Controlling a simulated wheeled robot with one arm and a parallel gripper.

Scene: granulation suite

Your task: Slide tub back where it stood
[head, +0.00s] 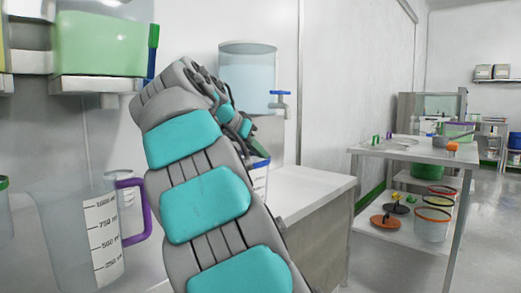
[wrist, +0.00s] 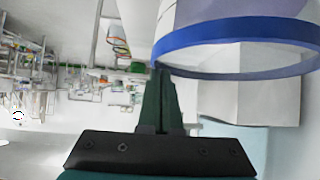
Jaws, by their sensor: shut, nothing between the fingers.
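A clear tub with a blue rim (head: 262,178) stands on the white counter in the head view, mostly hidden behind my arm. In the wrist view a large blue-rimmed tub (wrist: 235,35) fills the upper right, very close to the fingertips. My gripper (wrist: 160,75) is shut and empty, its dark fingers together just beside the rim. I cannot tell whether they touch it.
A clear dispenser with a blue tap (head: 280,98) stands behind the tub. A measuring jug with a purple handle (head: 102,235) is at the left. The white counter (head: 312,190) is bare to the right. A steel table (head: 415,150) stands farther right.

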